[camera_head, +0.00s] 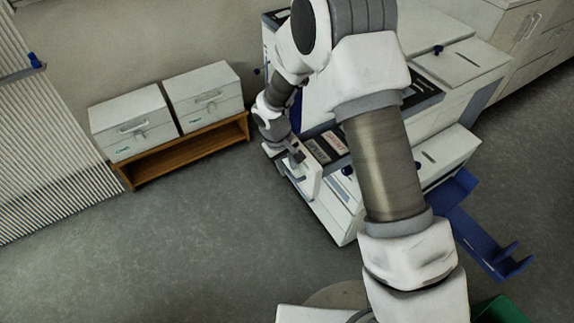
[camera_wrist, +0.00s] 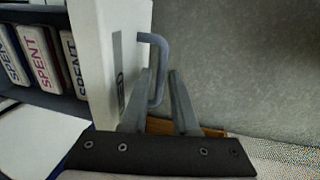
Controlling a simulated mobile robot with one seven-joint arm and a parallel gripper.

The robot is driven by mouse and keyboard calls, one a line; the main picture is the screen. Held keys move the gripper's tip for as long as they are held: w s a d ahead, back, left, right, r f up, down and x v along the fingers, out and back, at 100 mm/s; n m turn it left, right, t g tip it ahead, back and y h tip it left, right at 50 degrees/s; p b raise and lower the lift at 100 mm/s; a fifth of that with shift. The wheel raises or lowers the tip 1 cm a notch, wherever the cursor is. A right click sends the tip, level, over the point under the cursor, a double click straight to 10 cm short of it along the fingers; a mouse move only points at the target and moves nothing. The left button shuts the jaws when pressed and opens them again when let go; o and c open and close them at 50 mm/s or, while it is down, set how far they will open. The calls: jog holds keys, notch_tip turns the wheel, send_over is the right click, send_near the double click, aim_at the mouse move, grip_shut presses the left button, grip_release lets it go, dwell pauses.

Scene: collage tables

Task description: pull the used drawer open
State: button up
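The used drawer (camera_wrist: 103,45) stands pulled out, with its open top showing. Its white front carries a label partly hidden by my gripper, with only the end of the word readable. A grey bar handle (camera_wrist: 158,50) sticks out from that front. My gripper (camera_wrist: 160,75) has its two fingers on either side of the handle bar, close against it. In the head view my gripper (camera_head: 294,156) is at the front of the pulled-out drawer (camera_head: 309,184), low on the cabinet; the handle is hard to make out there.
Boxes marked SPENT (camera_wrist: 40,55) stand in the drawer. A low wooden bench (camera_head: 190,152) with two white boxes (camera_head: 131,121) (camera_head: 204,92) is at the left. A blue bracket (camera_head: 480,235) lies right of the cabinet. Grey floor (camera_head: 180,240) in front is clear.

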notch_tip(320, 180, up, 17)
jog(key=s+a+p, duration=0.1)
jog(key=s+a, duration=0.1)
jog(key=shift+a, duration=0.25)
dwell(0.3)
jog(key=s+d+r+m+t, duration=0.2)
jog(key=s+d+r+m, duration=0.35)
jog(key=d+r, duration=0.8)
jog(key=s+d+r+m+t, duration=0.1)
jog(key=s+d+r, duration=0.1)
jog(key=s+d, duration=0.2)
jog(key=s+d+r+m+t+y, duration=0.1)
jog(key=s+d, duration=0.3)
jog(key=s, duration=0.6)
jog(key=shift+s+r+y, duration=0.3)
jog(key=shift+s+r, duration=0.1)
jog(key=shift+r, duration=0.05)
